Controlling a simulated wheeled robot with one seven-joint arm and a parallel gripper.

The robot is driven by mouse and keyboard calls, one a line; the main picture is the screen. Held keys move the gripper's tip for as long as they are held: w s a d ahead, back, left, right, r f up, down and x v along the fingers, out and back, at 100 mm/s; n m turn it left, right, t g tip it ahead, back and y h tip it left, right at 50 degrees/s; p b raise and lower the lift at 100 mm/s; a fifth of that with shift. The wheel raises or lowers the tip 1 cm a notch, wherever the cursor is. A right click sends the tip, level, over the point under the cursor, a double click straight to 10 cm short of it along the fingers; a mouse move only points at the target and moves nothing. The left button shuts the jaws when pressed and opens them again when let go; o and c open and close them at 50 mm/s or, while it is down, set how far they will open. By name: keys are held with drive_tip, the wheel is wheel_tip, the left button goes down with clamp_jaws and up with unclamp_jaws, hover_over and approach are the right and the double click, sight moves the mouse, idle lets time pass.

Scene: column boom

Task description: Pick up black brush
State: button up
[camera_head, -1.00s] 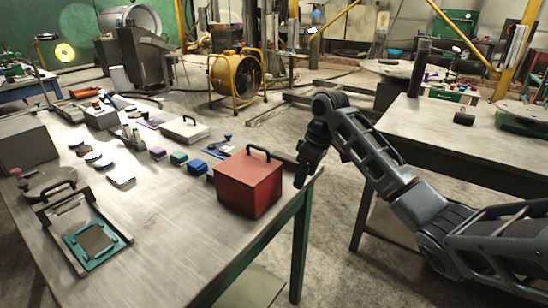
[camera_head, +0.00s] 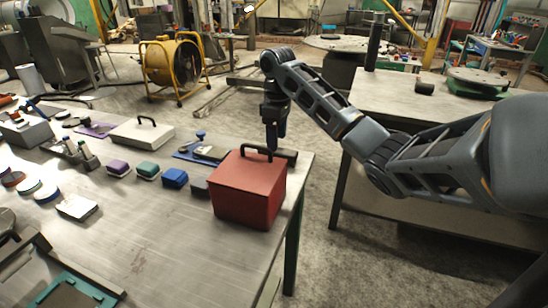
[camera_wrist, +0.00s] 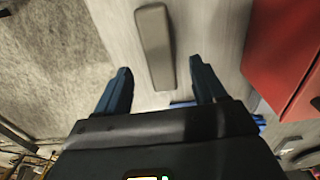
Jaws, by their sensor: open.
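The black brush, a long dark block, lies on the table behind the red box in the head view (camera_head: 287,153). In the wrist view it is a smooth grey-brown bar (camera_wrist: 154,45) lying lengthwise, its near end close to the gap between my fingertips. My gripper (camera_wrist: 162,78) is open, with one blue-black finger on either side of the bar's line and nothing held. In the head view my gripper (camera_head: 272,138) points down just behind the red box, beside the brush. The box hides part of the brush.
The red box (camera_head: 246,192) with a black handle stands close by, and at right in the wrist view (camera_wrist: 283,50). The blue (camera_head: 174,178), green (camera_head: 148,169) and purple (camera_head: 117,167) blocks sit to its left. The table's right edge is near the brush.

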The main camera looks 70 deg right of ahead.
drive_tip(key=shift+s+f, duration=0.1)
drive_tip(key=shift+f, duration=2.6)
drive_tip(key=c, duration=1.1)
wheel_tip(320, 180, up, 10)
drive_tip(key=shift+r+p, duration=0.1)
drive_tip(key=shift+p, duration=1.05)
drive_tip(key=o, duration=0.5)
drive_tip(key=c, duration=0.3)
drive_tip(key=shift+c, duration=0.2)
